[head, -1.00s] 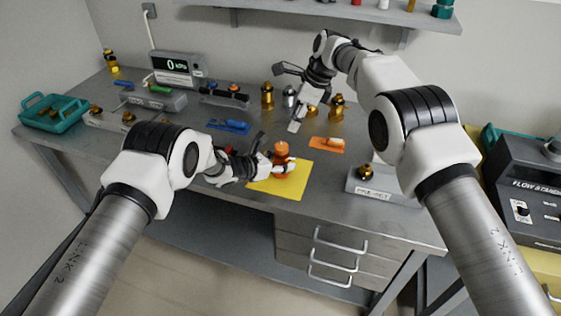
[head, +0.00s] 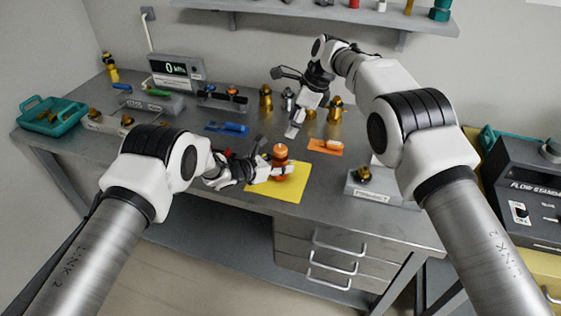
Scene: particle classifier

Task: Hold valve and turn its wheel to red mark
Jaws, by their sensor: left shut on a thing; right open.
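An orange valve (head: 280,152) stands upright on the yellow mat (head: 290,191) near the front edge of the bench. My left gripper (head: 277,168) is shut around the lower part of the valve, coming in from the left. Its fingers hide part of the valve body. My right gripper (head: 283,103) is open and empty above the bench, behind and slightly right of the valve. A red mark on the valve is too small to make out.
Brass fittings (head: 265,98) stand behind the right gripper. A grey block (head: 383,188) stands at the right. A teal tray (head: 52,115) is at far left.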

